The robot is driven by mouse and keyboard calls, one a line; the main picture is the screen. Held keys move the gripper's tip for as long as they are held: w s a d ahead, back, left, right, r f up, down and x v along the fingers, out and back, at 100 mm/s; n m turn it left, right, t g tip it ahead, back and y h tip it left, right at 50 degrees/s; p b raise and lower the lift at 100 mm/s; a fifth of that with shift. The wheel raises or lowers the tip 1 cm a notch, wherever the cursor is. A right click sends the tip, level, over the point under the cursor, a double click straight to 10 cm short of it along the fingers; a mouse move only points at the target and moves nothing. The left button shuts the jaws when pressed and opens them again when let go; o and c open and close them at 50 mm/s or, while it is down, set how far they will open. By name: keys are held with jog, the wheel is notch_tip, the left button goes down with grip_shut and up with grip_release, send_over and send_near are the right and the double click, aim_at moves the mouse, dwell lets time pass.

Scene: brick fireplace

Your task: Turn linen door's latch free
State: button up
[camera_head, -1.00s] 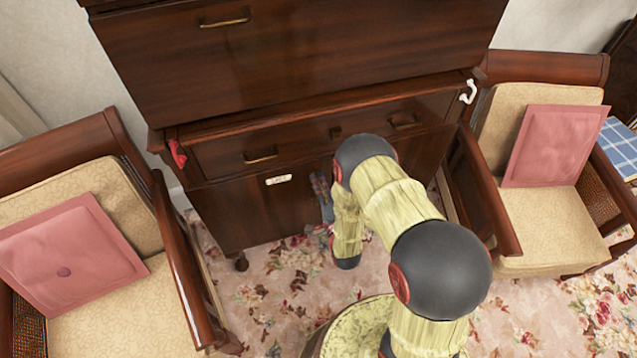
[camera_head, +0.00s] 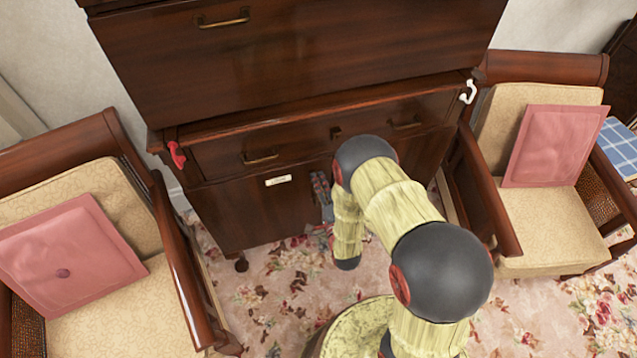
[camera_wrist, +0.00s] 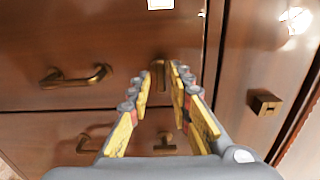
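The linen door is not clearly identifiable by name; a small white label (camera_head: 278,180) with unreadable writing sits on the dark lower door (camera_head: 235,212) of the wooden cabinet. My gripper (camera_head: 320,185) is at that lower front, partly hidden behind my arm. In the wrist view my gripper (camera_wrist: 160,72) is open, its yellow and grey fingers pointing at the wood. A small upright brass piece, possibly the latch (camera_wrist: 157,73), shows between the fingertips with room on both sides. I cannot tell whether either finger touches it. A white label (camera_wrist: 160,4) is at the top edge.
Brass handles (camera_wrist: 75,77) and a square knob (camera_wrist: 264,102) are on the wood nearby. A red thing (camera_head: 177,154) hangs at the cabinet's left corner, a white one (camera_head: 468,92) at its right. Armchairs with pink cushions (camera_head: 72,252) (camera_head: 553,146) flank the cabinet. Flowered carpet lies in front.

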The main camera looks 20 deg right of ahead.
jog(key=shift+o, duration=0.4)
jog(key=s, duration=0.7)
jog(key=shift+s, duration=0.25)
